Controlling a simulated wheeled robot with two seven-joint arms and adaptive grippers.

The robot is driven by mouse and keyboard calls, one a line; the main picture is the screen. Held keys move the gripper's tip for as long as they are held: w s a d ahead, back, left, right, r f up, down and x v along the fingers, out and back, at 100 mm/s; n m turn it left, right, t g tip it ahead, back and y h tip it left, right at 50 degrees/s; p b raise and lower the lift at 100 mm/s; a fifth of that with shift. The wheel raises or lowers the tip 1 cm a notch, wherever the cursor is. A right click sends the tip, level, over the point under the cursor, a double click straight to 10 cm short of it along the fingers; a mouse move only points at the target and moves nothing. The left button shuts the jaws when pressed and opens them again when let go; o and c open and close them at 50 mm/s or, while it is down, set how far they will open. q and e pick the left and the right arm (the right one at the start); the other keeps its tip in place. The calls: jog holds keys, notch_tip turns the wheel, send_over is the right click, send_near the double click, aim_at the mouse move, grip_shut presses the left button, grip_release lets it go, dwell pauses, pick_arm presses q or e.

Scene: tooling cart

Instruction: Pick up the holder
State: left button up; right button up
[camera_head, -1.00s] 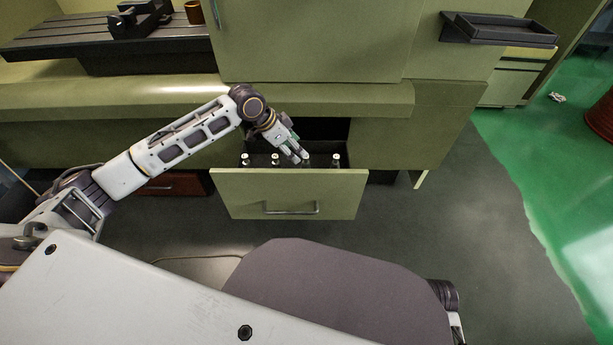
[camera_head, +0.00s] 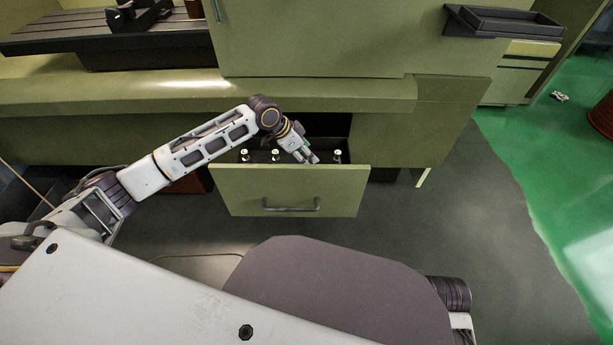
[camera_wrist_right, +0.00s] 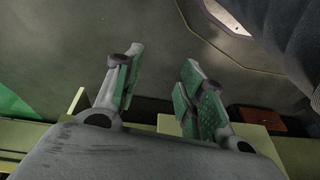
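Several small holders with pale tops stand in a row inside the open drawer (camera_head: 290,192). One holder (camera_head: 245,155) is at the left, another (camera_head: 275,154) is beside it, and one (camera_head: 337,155) is at the right. My left gripper (camera_head: 308,159) points down over the drawer, between the second and the right holder. Its fingers hide what is directly beneath them. They are too small to tell whether they are open or closed on something. My right gripper (camera_wrist_right: 163,60) shows only in the right wrist view, with its green-padded fingers apart and nothing between them.
The drawer sits under a green bench ledge (camera_head: 120,98), close to my left wrist. A cabinet (camera_head: 310,40) rises above it. A black tray (camera_head: 508,21) is at the upper right. Open grey floor (camera_head: 440,230) lies to the right.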

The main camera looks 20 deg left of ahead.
pick_arm(q)
jog(key=shift+w+d+f, duration=0.25)
jog(key=shift+f, duration=0.45)
pick_arm(e)
jog(key=shift+s+r, duration=0.3)
jog(key=shift+r, duration=0.2)
pick_arm(q)
jog(key=shift+f, duration=0.1)
pick_arm(e)
jog(key=shift+f, duration=0.1)
pick_arm(q)
jog(key=shift+w+d+f+b, duration=0.1)
jog(key=shift+w+f+b, duration=0.1)
jog(key=shift+f+b, duration=0.25)
jog(key=shift+w+f+b, duration=0.3)
jog(key=shift+f+b, duration=0.1)
jog(key=shift+f, duration=0.3)
jog(key=shift+w+d+f, duration=0.1)
jog(key=shift+f, duration=0.2)
jog(key=shift+w+d+f+b, duration=0.25)
jog(key=shift+f+b, duration=0.2)
jog(key=shift+f, duration=0.2)
jog(key=shift+w+d+f, duration=0.1)
jog(key=shift+d+f, duration=0.05)
jog(key=shift+f, duration=0.1)
pick_arm(e)
jog(key=shift+w+a+f+t+y, duration=0.3)
jog(key=shift+a+f+t+y, duration=0.15)
jog(key=shift+a+f, duration=0.25)
